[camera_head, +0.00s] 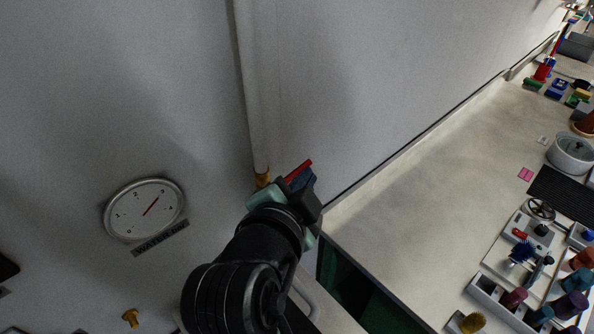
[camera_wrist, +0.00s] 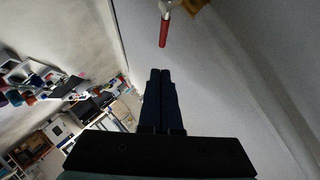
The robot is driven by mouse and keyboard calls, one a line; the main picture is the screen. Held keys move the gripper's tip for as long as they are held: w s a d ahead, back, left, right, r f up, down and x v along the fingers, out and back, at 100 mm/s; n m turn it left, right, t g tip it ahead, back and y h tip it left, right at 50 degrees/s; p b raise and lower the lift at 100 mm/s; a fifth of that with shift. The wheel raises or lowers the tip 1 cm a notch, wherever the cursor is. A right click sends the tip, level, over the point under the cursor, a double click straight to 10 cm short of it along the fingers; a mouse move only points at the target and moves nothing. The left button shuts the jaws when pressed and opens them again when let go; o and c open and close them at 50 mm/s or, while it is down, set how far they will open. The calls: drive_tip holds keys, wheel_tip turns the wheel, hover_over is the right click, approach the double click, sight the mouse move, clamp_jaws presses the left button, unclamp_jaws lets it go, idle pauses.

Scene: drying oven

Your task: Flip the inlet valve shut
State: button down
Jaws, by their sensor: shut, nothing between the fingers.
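The inlet valve shows as a brass fitting (camera_head: 262,179) at the lower end of a pale wall pipe, with a red lever (camera_head: 299,170) to its right. My gripper (camera_head: 304,182) is in front of the valve in the head view and hides part of it. In the wrist view the red lever (camera_wrist: 163,32) hangs just beyond the fingertips, with the brass body (camera_wrist: 192,5) cut off by the top edge. There my gripper (camera_wrist: 161,74) has its two dark fingers together, empty, with a small visible gap to the lever. Contact is not visible.
A round gauge (camera_head: 145,209) with a label plate is on the wall at left. A brass knob (camera_head: 131,318) is below it. A long counter (camera_head: 440,170) runs along the right, with a pot (camera_head: 572,152) and several small items. The wall by the lever is clear.

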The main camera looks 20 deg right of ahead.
sight(303, 168)
drive_tip(key=shift+w+d+f+p, duration=0.1)
drive_tip(key=shift+w+f+p, duration=0.25)
drive_tip(key=shift+w+f, duration=0.6)
drive_tip(key=shift+w+d+f+p, duration=0.1)
drive_tip(key=shift+w+f+p, duration=0.25)
drive_tip(key=shift+w+f, duration=0.6)
drive_tip(key=shift+w+r, duration=0.2)
drive_tip(key=shift+w+d+f+y+b, duration=0.15)
drive_tip(key=shift+w+f+y+b, duration=0.1)
drive_tip(key=shift+f+y+b, duration=0.3)
drive_tip(key=shift+g+p, duration=0.3)
